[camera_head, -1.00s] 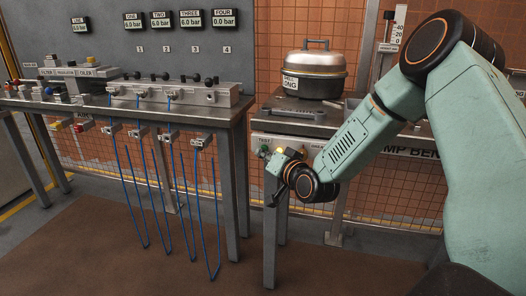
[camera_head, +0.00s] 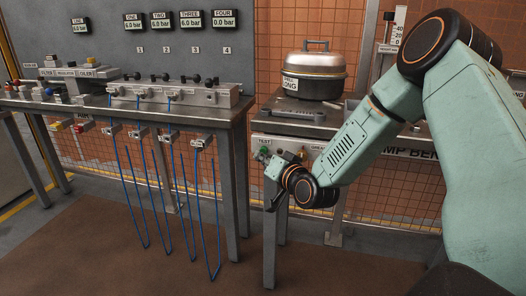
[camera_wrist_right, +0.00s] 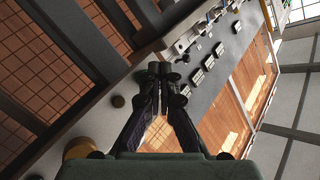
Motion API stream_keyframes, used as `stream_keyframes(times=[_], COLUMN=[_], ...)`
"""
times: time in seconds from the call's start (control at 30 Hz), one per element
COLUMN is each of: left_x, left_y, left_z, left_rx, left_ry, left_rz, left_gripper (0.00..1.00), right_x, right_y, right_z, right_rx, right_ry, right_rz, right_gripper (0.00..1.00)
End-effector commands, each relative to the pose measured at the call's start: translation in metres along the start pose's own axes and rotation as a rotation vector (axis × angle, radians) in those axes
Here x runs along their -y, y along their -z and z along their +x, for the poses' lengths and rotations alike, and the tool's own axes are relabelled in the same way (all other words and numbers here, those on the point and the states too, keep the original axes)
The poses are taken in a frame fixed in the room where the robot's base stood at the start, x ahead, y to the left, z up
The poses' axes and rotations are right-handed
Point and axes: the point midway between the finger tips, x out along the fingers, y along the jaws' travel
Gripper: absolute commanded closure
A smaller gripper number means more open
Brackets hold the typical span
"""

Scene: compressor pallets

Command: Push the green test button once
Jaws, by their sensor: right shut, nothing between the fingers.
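The green test button (camera_head: 263,152) sits on the front of the right-hand bench, under a label reading TEST. My left gripper is not in view.
A lidded metal pot (camera_head: 314,72) stands on the right-hand bench. The left bench (camera_head: 236,112) carries valves and fittings, with blue hoses (camera_head: 160,200) hanging in front. A panel with pressure displays (camera_head: 190,20) is behind. The floor (camera_head: 120,250) in front is clear.

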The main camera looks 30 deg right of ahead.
Motion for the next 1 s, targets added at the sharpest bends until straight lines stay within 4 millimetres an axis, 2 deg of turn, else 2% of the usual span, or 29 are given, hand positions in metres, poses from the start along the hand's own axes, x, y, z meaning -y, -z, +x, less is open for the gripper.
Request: stream_keyframes(times=[0.37, 1.0], left_x=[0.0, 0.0], left_y=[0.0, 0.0], left_z=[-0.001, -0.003], left_rx=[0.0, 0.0], left_ry=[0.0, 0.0], left_rz=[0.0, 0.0], left_gripper=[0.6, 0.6], right_x=[0.002, 0.026], right_y=[-0.002, -0.026], right_z=[-0.003, -0.036], right_rx=[0.001, 0.0], right_ry=[0.0, 0.0], right_rz=[0.0, 0.0], right_gripper=[1.0, 1.0])
